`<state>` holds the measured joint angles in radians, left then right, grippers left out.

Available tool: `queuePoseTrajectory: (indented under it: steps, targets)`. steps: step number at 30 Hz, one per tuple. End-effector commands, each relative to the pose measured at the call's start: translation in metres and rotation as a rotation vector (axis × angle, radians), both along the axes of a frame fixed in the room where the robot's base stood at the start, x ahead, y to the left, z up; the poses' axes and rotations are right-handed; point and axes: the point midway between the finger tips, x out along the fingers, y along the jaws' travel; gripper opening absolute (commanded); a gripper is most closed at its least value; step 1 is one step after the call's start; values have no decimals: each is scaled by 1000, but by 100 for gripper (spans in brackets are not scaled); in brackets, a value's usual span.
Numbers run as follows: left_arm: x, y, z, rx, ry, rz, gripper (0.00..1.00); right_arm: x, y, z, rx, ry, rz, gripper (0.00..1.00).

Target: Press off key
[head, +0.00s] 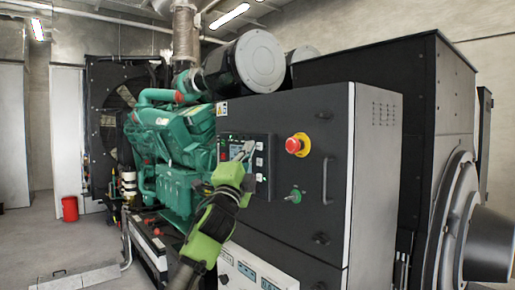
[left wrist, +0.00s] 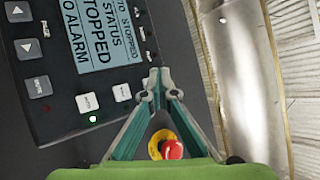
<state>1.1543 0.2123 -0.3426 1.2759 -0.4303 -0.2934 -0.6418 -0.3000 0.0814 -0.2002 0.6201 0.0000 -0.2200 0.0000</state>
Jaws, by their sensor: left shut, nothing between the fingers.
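The control panel (head: 226,153) is on the front of the dark genset cabinet. In the left wrist view its dark face (left wrist: 60,125) fills the left side, with a lit screen (left wrist: 95,32) reading "STOPPED" and "NO ALARM". Several grey keys show: two arrow keys, a lower left key (left wrist: 38,87), and two light keys (left wrist: 88,102) and (left wrist: 122,92) below the screen. Their labels are too small to read surely, so I cannot tell which is the off key. My left gripper (head: 245,151) is shut and empty, its tips (left wrist: 157,82) just beside the light keys; contact is unclear.
A red emergency stop button (head: 297,145) with a yellow collar is right of the panel; it also shows in the left wrist view (left wrist: 172,149). A cabinet handle (head: 326,180) sticks out. The green engine (head: 175,135) stands left.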

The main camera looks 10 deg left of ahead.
Motion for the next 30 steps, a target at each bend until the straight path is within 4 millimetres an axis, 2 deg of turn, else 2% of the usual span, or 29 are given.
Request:
queuePoseTrajectory:
  steps: [30]
  targets:
    - [8,-6,0,-1,-1,0,0,0,3,-3,3,0,-1,40]
